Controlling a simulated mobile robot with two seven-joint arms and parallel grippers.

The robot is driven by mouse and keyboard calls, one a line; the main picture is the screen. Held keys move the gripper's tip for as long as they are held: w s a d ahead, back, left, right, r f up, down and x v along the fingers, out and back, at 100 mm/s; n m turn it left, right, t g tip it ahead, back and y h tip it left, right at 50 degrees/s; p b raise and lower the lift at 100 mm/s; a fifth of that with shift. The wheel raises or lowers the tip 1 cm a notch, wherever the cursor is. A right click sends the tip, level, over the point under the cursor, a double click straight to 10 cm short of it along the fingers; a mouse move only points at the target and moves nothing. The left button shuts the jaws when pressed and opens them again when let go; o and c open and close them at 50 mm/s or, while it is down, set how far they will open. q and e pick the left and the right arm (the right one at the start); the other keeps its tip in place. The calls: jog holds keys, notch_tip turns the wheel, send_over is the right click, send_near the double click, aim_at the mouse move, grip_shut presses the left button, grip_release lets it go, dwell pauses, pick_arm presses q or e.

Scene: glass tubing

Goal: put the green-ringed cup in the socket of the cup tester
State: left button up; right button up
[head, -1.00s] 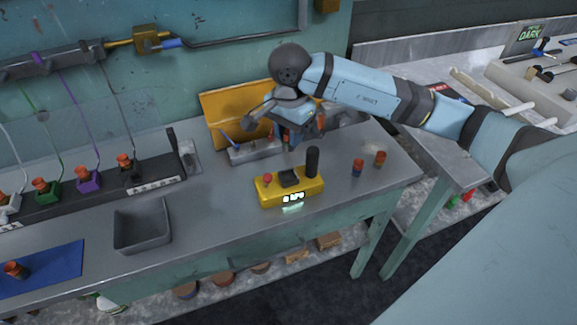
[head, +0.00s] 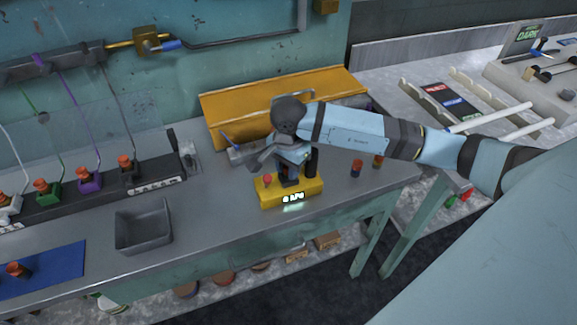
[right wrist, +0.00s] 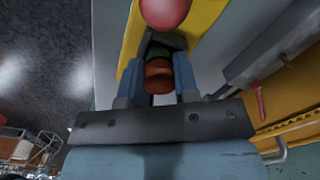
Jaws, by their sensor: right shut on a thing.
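The cup tester (head: 308,188) is a yellow box on the bench with a red knob (head: 267,179), a black post (head: 311,163) and a lit readout on its front. My right gripper (head: 289,180) points down over the middle of the tester and hides its socket in the head view. In the right wrist view, the gripper (right wrist: 160,88) is shut on the green-ringed cup (right wrist: 158,72), a copper-coloured cup with a green band. The cup's far end is close to the dark socket area; I cannot tell whether it is seated. My left gripper is not in view.
Two banded cups, one with blue (head: 356,168) and one orange-red (head: 379,161), stand right of the tester. A grey bin (head: 143,228) and a blue mat (head: 50,270) with a cup lie left. An orange panel (head: 225,107) stands behind. Bare bench lies between bin and tester.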

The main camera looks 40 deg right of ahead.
jog(key=shift+f, duration=0.2)
jog(key=o, duration=0.9)
jog(key=shift+r, duration=0.2)
notch_tip(320, 180, up, 12)
jog(key=b, duration=0.1)
